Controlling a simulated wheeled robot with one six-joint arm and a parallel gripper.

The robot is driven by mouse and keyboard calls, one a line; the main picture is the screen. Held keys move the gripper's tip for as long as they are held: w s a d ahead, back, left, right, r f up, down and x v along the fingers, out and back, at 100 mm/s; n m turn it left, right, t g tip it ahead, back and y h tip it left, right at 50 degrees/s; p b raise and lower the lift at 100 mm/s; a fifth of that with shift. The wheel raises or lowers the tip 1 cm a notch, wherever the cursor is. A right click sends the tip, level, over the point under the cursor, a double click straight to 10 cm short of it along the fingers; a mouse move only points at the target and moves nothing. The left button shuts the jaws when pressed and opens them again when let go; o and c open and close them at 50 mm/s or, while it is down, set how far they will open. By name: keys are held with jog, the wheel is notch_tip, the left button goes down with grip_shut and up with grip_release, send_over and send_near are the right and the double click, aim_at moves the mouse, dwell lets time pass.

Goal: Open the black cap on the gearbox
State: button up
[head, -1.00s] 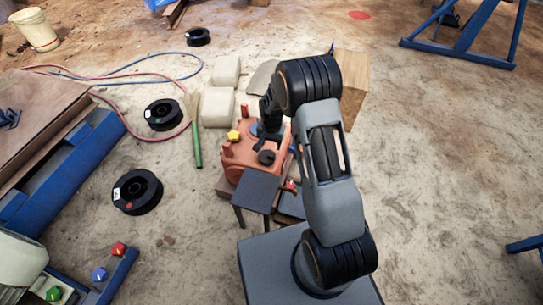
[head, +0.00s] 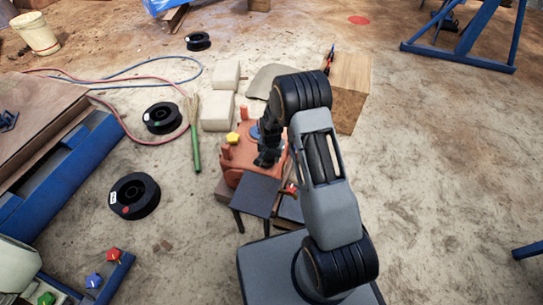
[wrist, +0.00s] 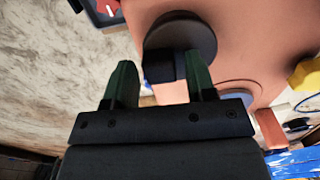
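The gearbox (head: 236,157) is an orange-red box on the ground, left of my arm in the head view; its orange face (wrist: 260,30) fills the upper right of the wrist view. The black cap (wrist: 190,32) is a round disc with a raised block-shaped grip on that face. My gripper (wrist: 160,65) is open, its two dark green fingers pointing at the cap. The block lies between the fingers in the picture, closer to the right finger; I cannot tell whether they touch. In the head view my gripper (head: 266,158) hides the cap.
A yellow knob (head: 233,137) sits on the gearbox; it also shows in the wrist view (wrist: 307,74). A dark small table (head: 256,194) stands in front of the gearbox. A wooden block (head: 348,92) stands behind my arm. Pale blocks (head: 217,111) and a green-handled broom (head: 195,150) lie to the left.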

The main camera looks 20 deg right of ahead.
grip_shut()
jog(key=shift+a+r, duration=0.1)
dwell(0.3)
